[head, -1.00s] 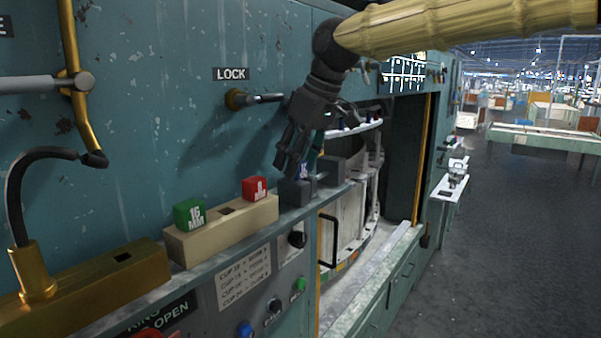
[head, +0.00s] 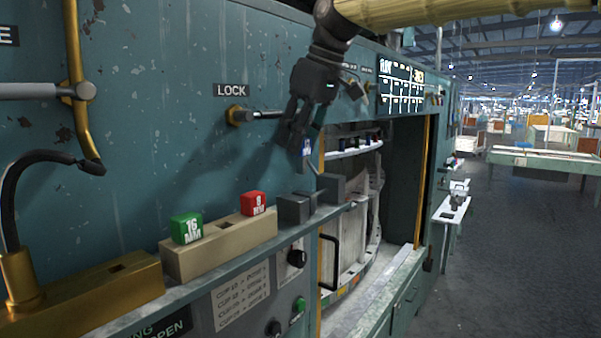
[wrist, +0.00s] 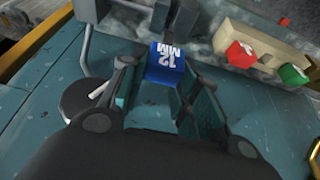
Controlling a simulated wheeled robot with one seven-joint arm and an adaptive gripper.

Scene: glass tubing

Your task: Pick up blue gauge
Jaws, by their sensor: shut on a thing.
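The blue gauge (wrist: 165,65), marked "12 MM", is between the fingertips of my gripper (wrist: 160,82) in the wrist view. In the head view my gripper (head: 298,145) is shut on the blue gauge (head: 306,147), of which only a small part shows past the fingers. The gauge hangs in the air above the dark grey blocks (head: 296,207) on the ledge, clear of them.
A beige holder (head: 222,244) carries a green 16 MM gauge (head: 187,228) and a red gauge (head: 253,203), left of the grey blocks. A LOCK lever (head: 250,115) sticks out of the teal panel close to my gripper. An open bay (head: 405,165) lies to the right.

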